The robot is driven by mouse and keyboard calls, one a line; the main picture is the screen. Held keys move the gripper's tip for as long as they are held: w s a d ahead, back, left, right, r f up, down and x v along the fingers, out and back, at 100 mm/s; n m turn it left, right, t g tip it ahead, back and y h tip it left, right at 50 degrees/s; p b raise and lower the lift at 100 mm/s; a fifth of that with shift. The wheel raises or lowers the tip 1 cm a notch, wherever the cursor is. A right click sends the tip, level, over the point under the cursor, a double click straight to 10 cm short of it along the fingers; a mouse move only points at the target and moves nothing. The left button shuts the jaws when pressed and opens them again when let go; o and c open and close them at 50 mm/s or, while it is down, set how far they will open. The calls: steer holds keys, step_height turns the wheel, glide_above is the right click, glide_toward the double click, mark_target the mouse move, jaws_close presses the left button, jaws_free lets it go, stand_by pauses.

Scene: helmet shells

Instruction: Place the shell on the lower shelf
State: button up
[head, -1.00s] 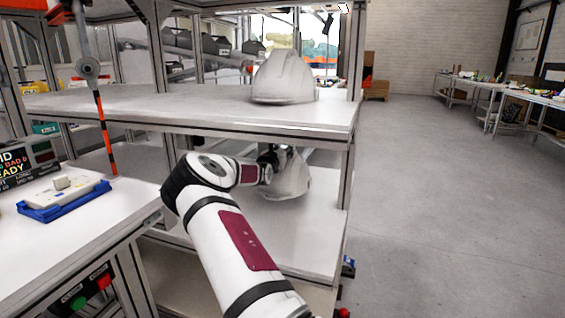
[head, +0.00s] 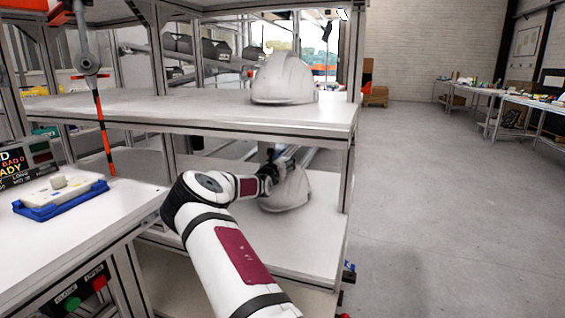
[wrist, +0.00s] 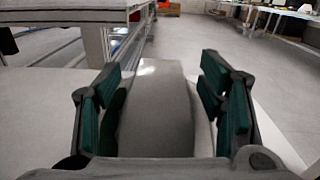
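The grey-white helmet shell (head: 291,190) is at the lower shelf (head: 240,225) in the head view, upright with its brim close to the shelf surface. I cannot tell for sure whether the brim touches it. In the wrist view, the shell (wrist: 158,105) fills the space between the fingers, its smooth raised ridge in the middle. My gripper (wrist: 160,95) has a green-padded finger on each side of the shell and appears shut on it. In the head view, my gripper (head: 280,170) is beside the top of the shell, under the upper shelf, partly hiding it.
A second white shell (head: 284,79) stands on the upper shelf (head: 190,107), which hangs over my gripper. A metal post (head: 347,175) is right of the shell. A bench with a blue-based device (head: 60,195) is at the left. Open floor (head: 440,210) lies to the right.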

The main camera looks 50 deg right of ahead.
steer(key=shift+r, duration=0.1)
steer(key=shift+a, duration=0.3)
steer(key=p+v, duration=0.3)
steer(key=v, duration=0.8)
steer(key=shift+a+p, duration=0.25)
steer(key=shift+p, duration=0.05)
steer(key=shift+s+a, duration=0.1)
steer(key=shift+s, duration=0.05)
